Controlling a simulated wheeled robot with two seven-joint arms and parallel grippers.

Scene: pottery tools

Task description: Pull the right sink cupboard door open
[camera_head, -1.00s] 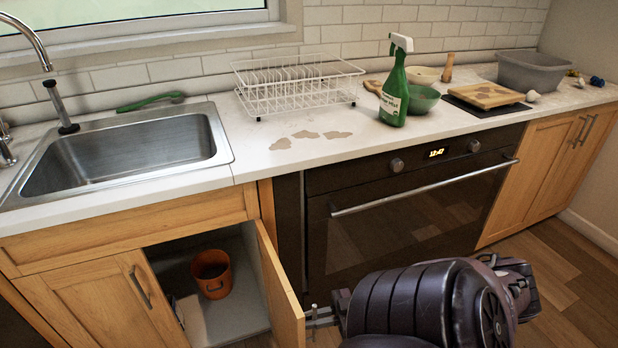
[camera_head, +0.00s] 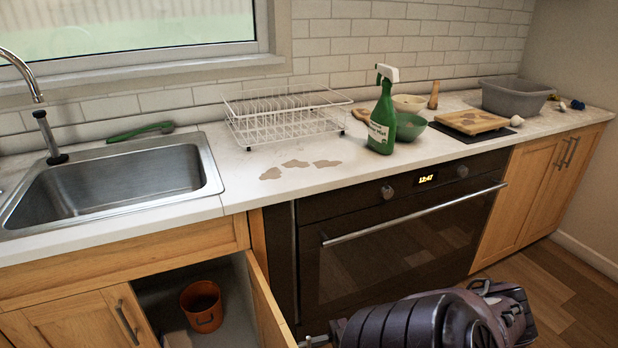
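The right sink cupboard door (camera_head: 268,303) stands wide open, swung outward from its hinge side next to the oven, and I see it nearly edge-on. Its lower part is cut off by the bottom of the picture. My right gripper (camera_head: 316,340) is at the bottom edge, beside the outer face of the door near its free edge. Only a small metal piece there shows, so I cannot tell whether its fingers are closed on the handle. My dark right arm covers the area to its right. My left gripper is out of view.
An orange pot (camera_head: 201,306) stands inside the open cupboard. The left cupboard door (camera_head: 85,325) is shut. The oven (camera_head: 400,240) is right of the open door. The counter holds a dish rack (camera_head: 285,115) and a green spray bottle (camera_head: 383,115). Floor shows at the lower right.

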